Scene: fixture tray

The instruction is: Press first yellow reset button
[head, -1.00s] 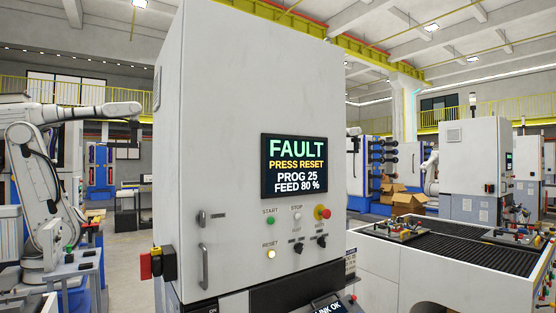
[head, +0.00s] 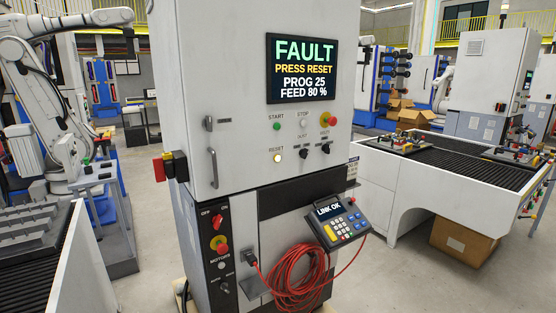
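The yellow reset button (head: 277,158) sits on the front of the grey control cabinet (head: 230,130), under the label RESET, and looks lit. Above it are a green START button (head: 277,126) and a pale STOP button (head: 303,123). A red emergency stop on a yellow base (head: 328,119) is to their right. Two black knobs (head: 315,150) sit right of the reset button. The screen (head: 302,68) reads FAULT, PRESS RESET, PROG 25, FEED 80 %. Neither of my grippers shows in the head view.
A keypad pendant (head: 340,222) reading LINK OK juts from the cabinet's lower front, with a coiled red cable (head: 297,278) below. A red and black switch (head: 168,167) sticks out on the cabinet's left. A slatted worktable (head: 450,170) stands at right.

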